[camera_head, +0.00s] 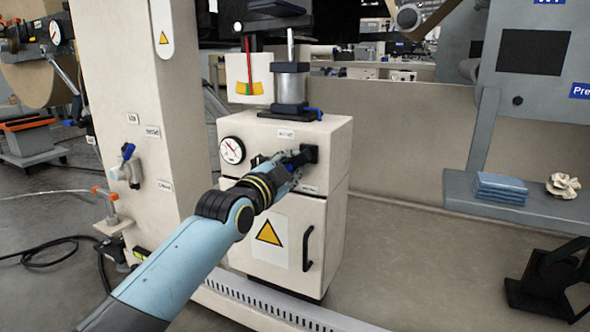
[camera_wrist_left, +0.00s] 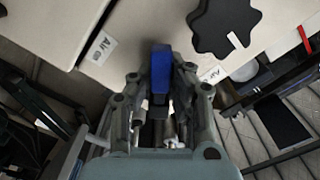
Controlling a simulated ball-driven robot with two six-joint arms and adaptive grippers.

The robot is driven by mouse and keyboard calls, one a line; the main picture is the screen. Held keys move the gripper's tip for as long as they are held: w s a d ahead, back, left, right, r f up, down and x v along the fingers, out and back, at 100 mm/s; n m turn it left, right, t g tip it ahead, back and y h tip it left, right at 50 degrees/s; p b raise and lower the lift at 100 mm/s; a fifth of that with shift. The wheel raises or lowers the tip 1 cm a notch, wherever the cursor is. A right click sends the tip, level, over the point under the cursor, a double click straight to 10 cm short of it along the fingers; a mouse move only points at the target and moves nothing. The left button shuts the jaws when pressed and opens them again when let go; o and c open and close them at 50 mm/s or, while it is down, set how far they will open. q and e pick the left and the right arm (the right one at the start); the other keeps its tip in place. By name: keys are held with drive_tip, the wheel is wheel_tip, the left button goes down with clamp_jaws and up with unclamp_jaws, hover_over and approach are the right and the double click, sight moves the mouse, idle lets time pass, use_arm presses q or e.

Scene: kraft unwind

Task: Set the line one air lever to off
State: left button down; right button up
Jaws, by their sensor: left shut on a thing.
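In the left wrist view a blue lever handle (camera_wrist_left: 161,68) stands upright between the fingers of my left gripper (camera_wrist_left: 158,95), which is shut on it. Two small white labels lie on either side, one at left (camera_wrist_left: 101,47) and one at right (camera_wrist_left: 212,75); both begin with "Air", and their endings are hard to read. In the head view my left gripper (camera_head: 292,165) is at the front of the cream cabinet (camera_head: 332,140), below a small label (camera_head: 286,134). The gripper hides the lever there. My right gripper is not in view.
A black star-shaped knob (camera_wrist_left: 226,25) sits close to the lever's right. A pressure gauge (camera_head: 232,150) is left of the gripper. A cream post (camera_head: 140,75) with a blue-handled valve (camera_head: 127,152) stands left. A shelf (camera_head: 460,190) holds blue folded cloths (camera_head: 500,188) at right.

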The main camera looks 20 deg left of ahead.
use_arm(q)
drive_tip(key=m, duration=0.3)
drive_tip(key=r+m, duration=0.1)
drive_tip(key=shift+a, duration=0.35)
drive_tip(key=m, duration=0.3)
drive_tip(key=shift+r, duration=0.4)
drive_tip(key=shift+a+r+m, duration=0.1)
drive_tip(key=shift+m, duration=0.4)
drive_tip(key=c, duration=1.2)
unclamp_jaws()
drive_tip(key=shift+c, duration=0.2)
drive_tip(key=shift+r, duration=0.1)
drive_tip(key=s, duration=1.2)
drive_tip(key=shift+a, duration=0.15)
